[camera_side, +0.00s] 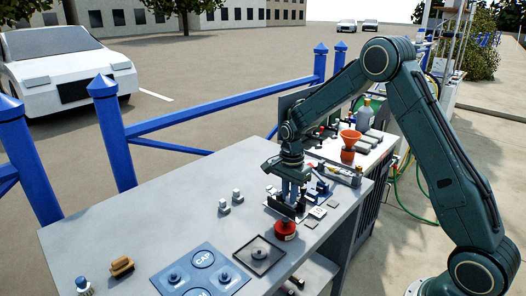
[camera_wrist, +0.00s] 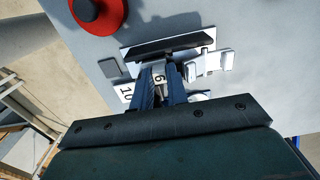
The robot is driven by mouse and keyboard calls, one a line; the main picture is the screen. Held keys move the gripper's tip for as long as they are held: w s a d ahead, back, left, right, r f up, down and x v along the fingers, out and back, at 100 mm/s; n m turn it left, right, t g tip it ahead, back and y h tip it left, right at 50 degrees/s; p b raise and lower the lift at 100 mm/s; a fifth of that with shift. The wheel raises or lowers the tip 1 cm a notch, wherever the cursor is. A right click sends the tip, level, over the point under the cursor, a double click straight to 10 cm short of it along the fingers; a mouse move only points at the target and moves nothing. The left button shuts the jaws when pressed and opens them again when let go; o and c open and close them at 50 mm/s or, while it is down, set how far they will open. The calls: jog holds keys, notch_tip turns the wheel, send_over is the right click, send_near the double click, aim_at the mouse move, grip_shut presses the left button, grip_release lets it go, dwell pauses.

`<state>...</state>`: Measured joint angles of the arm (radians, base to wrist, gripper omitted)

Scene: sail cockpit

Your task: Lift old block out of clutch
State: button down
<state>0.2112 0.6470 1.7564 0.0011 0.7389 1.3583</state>
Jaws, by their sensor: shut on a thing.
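My gripper (camera_side: 291,200) points down at the work on the grey bench, its fingers close together. In the wrist view the blue fingers (camera_wrist: 160,70) close on a small piece, taken as the old block, mostly hidden between them. A pale patch with a dark mark like a 6 (camera_wrist: 159,78) shows between the fingers. The clutch, as far as I can tell, is the white plate with a black bar (camera_wrist: 168,47) just beyond the fingertips. In the side view the gripper largely covers this spot. I cannot tell whether the block is clear of the clutch.
A red round piece with a dark knob (camera_side: 285,230) stands close to the gripper. A dark square tray (camera_side: 259,254) and a blue panel marked CAP (camera_side: 203,259) lie nearer. Small white pieces (camera_side: 224,206) stand to the left. An orange funnel (camera_side: 349,139) stands behind.

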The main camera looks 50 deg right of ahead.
notch_tip(320, 180, up, 20)
dwell(0.9)
jog(key=shift+r, duration=0.2)
dwell(0.5)
jog(key=shift+r, duration=1.25)
jog(key=shift+w, duration=0.1)
